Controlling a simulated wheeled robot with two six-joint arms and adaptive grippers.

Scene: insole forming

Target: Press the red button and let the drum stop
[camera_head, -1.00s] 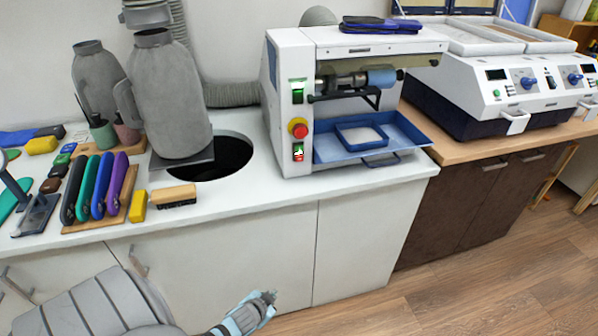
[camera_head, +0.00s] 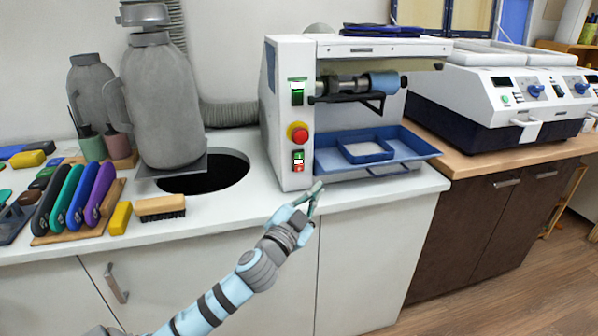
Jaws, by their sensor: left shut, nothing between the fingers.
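The white grinding machine (camera_head: 292,154) stands on the white counter. Its red button (camera_head: 298,133), with a yellow base, sits on the left part of the front. My right gripper is not in view.
A blue tray (camera_head: 424,153) juts from the machine's front. To the left are a round hole (camera_head: 215,178) in the counter, a grey vessel (camera_head: 165,110), a brush (camera_head: 161,207) and several coloured tools. Another white machine (camera_head: 475,85) stands at the right.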

